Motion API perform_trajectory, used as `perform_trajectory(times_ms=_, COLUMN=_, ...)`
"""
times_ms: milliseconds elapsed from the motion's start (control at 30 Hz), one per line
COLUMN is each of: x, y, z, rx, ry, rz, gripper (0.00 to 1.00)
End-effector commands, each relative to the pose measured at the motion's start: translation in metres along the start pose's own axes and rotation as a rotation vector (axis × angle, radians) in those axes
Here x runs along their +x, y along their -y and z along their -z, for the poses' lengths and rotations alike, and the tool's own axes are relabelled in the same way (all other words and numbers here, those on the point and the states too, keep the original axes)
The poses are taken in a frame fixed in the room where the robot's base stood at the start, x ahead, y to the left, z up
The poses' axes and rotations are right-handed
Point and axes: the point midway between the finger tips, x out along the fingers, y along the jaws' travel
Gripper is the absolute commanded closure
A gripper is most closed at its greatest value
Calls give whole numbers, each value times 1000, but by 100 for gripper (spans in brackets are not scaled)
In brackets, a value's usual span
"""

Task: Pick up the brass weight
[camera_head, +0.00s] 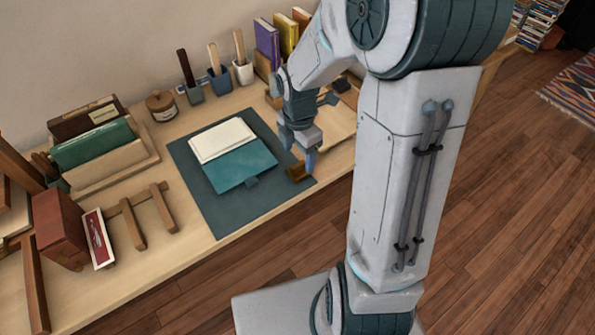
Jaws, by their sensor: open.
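A small brass-coloured block, which looks like the brass weight (297,173), lies at the right edge of the dark mat (230,213). My gripper (309,165) is open and points down right at the block, from above and beside it. A finger hides part of the block. I cannot tell whether the fingers touch it or stand around it.
A teal folder (240,167) with white paper (222,140) lies on the mat. Tool pots (220,83) and upright books (267,42) stand along the wall. A wooden rack (138,215) and red box (58,225) are at the left. My arm hides the desk's right part.

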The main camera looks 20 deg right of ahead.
Motion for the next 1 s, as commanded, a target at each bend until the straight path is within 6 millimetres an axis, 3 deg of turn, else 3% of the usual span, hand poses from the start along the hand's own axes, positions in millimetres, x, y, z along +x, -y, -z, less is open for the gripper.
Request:
perform_trajectory(times_ms=167, x=12, y=0, z=1, rx=-1, ry=-1, rz=0, gripper=29)
perform_trajectory(times_ms=467, x=54, y=-1, z=3, rx=0, ry=-2, rz=2, gripper=29)
perform_trajectory(times_ms=767, x=59, y=-1, z=3, rx=1, ry=0, rz=-2, gripper=29)
perform_trajectory(times_ms=1000, x=58, y=-1, z=3, rx=1, ry=0, rz=-2, gripper=91)
